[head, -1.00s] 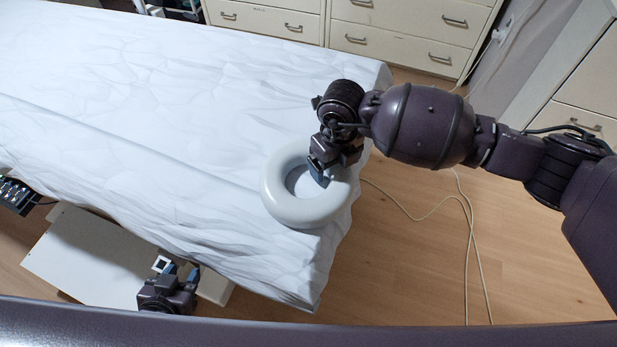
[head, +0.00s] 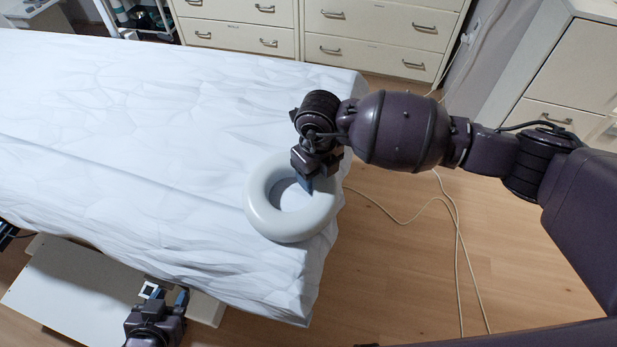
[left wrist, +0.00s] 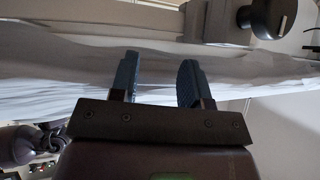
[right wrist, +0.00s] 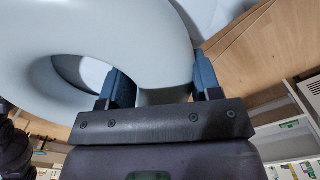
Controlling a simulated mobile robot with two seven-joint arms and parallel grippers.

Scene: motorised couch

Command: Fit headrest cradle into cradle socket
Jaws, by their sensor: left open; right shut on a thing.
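The headrest cradle is a smooth pale grey ring (head: 262,222) at the right end of the white-draped couch (head: 140,130) in the head view. My right gripper (head: 306,180) is shut on the ring's rim. In the right wrist view the ring (right wrist: 130,25) passes between the fingers (right wrist: 160,85), one in the hole and one outside. I cannot tell whether the ring touches the couch. No cradle socket can be made out. My left gripper (head: 167,293) is open and empty beside the couch's near side; its fingers (left wrist: 157,80) stand apart in the left wrist view.
A white panel (head: 60,290) lies low beside the couch's near side. Cream drawer cabinets (head: 380,45) stand behind. A pale cable (head: 455,230) runs across the wooden floor (head: 390,270) at right, which is otherwise mostly clear. A dark knob-like part (left wrist: 268,18) shows in the left wrist view.

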